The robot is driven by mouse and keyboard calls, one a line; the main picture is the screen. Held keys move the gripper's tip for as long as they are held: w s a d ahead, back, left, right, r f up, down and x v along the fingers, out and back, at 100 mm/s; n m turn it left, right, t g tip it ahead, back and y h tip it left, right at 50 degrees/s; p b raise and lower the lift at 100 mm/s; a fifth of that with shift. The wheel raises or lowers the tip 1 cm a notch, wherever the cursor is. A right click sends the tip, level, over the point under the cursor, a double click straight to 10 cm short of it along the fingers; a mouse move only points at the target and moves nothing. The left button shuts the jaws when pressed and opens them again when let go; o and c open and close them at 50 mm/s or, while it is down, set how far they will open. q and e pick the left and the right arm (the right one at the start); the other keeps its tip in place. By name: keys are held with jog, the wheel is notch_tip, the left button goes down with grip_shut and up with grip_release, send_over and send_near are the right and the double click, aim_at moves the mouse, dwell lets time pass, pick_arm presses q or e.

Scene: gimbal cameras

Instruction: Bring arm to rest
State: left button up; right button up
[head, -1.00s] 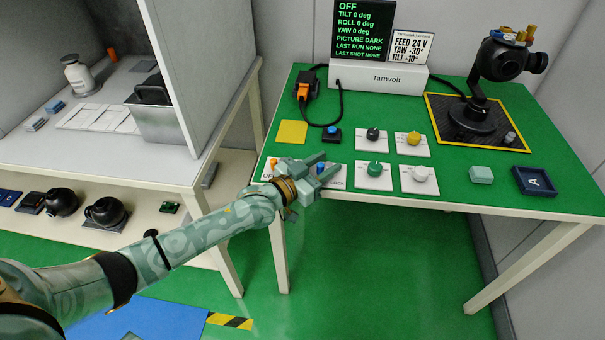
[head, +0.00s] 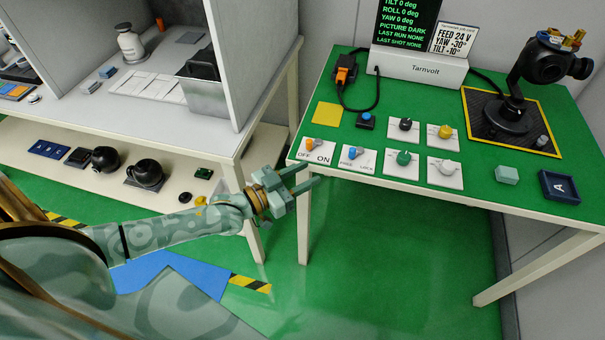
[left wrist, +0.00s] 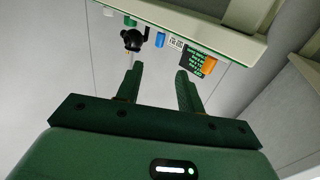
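My left gripper (head: 306,179) is in the head view in front of the green bench's (head: 432,197) near left corner, just off its front edge. Its two fingers are apart with nothing between them. In the left wrist view the same gripper (left wrist: 158,82) shows two separated green fingers with empty space between. The OFF/ON switch plate (head: 313,151) and the FREE/LOCK switch plate (head: 352,160) lie on the bench just beyond the fingers, apart from them. My right gripper does not show in either view.
White plates with black, yellow, green and white knobs (head: 447,168) stand on the bench. The gimbal camera (head: 547,65) is at the back right. A grey-white table (head: 225,140) with a lower shelf is at left. The green floor (head: 390,260) before the bench is clear.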

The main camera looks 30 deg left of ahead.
pick_arm(q)
jog(key=s+a+f+g+y, duration=0.2)
jog(key=s+a+f+y, duration=0.15)
jog(key=f, duration=0.55)
jog(key=s+a+f+g+y, duration=0.25)
jog(key=a+f, duration=0.25)
jog(key=f, duration=0.4)
jog(key=s+a+f+g+y+p, duration=0.1)
jog(key=s+a+f+g+y, duration=0.2)
jog(key=s+f, duration=0.8)
jog(key=s+d+f+g+p, duration=0.1)
jog(key=s+d+f+g, duration=0.2)
jog(key=s, duration=0.7)
jog(key=s+f+g, duration=0.4)
jog(key=s+f, duration=0.1)
jog(key=s, duration=0.5)
jog(key=s+d+g, duration=0.1)
jog(key=s+d, duration=0.3)
jog(key=s, duration=0.2)
jog(key=s+d+n+h, duration=0.1)
jog(key=s+d, duration=0.3)
jog(key=s, duration=0.2)
jog(key=shift+s+f+g+p, duration=0.15)
jog(key=shift+s+g+p, duration=0.2)
jog(key=shift+p, duration=0.1)
